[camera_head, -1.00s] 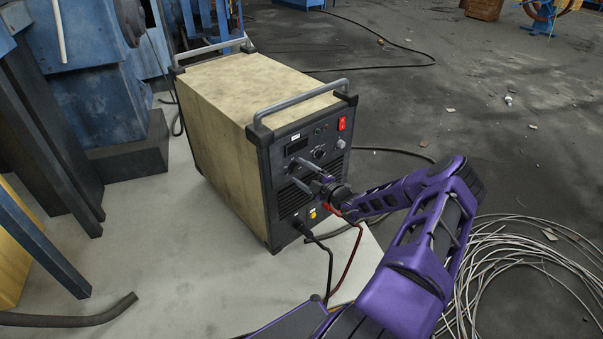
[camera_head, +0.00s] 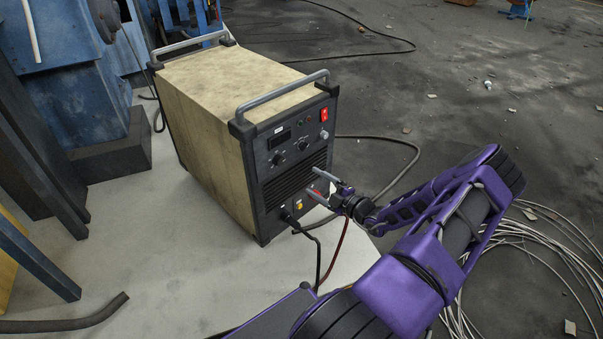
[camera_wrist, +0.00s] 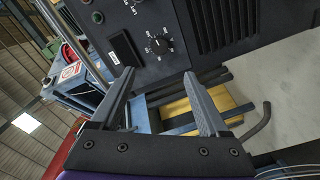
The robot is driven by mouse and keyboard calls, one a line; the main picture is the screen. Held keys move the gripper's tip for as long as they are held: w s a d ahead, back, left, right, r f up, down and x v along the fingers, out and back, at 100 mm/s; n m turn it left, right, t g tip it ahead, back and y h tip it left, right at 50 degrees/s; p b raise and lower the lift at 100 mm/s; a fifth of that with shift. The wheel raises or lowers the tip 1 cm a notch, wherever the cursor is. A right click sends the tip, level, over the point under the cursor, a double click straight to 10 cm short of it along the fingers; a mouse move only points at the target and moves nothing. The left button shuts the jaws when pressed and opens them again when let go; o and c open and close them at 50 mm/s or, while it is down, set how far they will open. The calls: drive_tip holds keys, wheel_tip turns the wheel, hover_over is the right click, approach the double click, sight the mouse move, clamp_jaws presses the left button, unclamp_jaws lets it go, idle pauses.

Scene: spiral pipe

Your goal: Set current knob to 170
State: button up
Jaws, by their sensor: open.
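The beige power unit (camera_head: 205,125) has a dark front panel with two dark knobs. The left knob (camera_head: 279,158) sits below the display (camera_head: 279,138); the right knob (camera_head: 304,145) is beside it. In the wrist view, the knob below the display (camera_wrist: 160,45) has a white pointer mark and printed scale numbers too small to read surely. The other knob (camera_wrist: 136,3) is cut by the top edge. I cannot tell which is labelled current. My gripper (camera_head: 310,180) is open and empty, in front of the lower panel, below the knobs. Its fingertips (camera_wrist: 159,73) are apart from the knobs.
A red switch (camera_head: 324,114) is at the panel's upper right. Handles (camera_head: 282,92) stand on the unit's top. Cables (camera_head: 318,255) hang from the lower front. Coiled wire (camera_head: 535,255) lies at right. Blue machinery (camera_head: 75,95) stands at left. The floor right of the unit is mostly clear.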

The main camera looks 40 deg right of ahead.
drive_tip(key=shift+s+d+r, duration=0.1)
drive_tip(key=shift+s+d, duration=0.05)
drive_tip(key=shift+s, duration=0.8)
drive_tip(key=shift+s+d+r, duration=0.1)
drive_tip(key=shift+s+d, duration=0.05)
drive_tip(key=shift+s, duration=0.75)
